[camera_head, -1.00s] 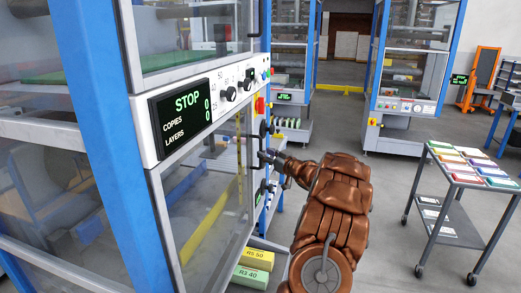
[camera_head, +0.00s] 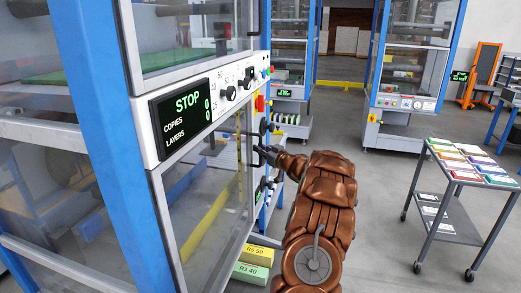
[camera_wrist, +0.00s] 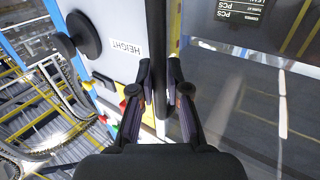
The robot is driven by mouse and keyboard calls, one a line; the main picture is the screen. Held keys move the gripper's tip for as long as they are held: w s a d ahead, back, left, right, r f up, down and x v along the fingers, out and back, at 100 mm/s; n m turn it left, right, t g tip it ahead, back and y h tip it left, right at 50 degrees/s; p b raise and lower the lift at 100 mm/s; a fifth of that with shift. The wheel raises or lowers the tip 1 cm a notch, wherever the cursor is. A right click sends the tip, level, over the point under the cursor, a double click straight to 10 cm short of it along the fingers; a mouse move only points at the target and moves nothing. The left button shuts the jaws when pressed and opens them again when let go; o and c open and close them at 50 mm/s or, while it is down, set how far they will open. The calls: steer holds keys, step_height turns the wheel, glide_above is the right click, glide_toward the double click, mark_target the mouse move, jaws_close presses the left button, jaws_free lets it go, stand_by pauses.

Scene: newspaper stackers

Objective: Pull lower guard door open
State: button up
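The lower guard door (camera_head: 212,210) is a clear panel in a grey frame on the near machine, under the STOP control panel. It looks closed or nearly so; a small gap cannot be ruled out. My gripper (camera_head: 262,150) is at the door's right edge, by its dark upright handle. In the wrist view, the two fingers of my gripper (camera_wrist: 161,75) stand close together on either side of the dark handle bar (camera_wrist: 158,20) and appear shut on it. Finger contact is partly hidden. The door's clear pane (camera_wrist: 245,110) also shows there on the right.
The control panel (camera_head: 220,95) with knobs juts out just above the door. Green and yellow blocks (camera_head: 252,265) lie low beside the machine. A grey cart (camera_head: 455,190) with coloured stacks stands at right. The floor between is clear.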

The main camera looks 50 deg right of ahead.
jaws_close()
steer(key=shift+s, duration=0.15)
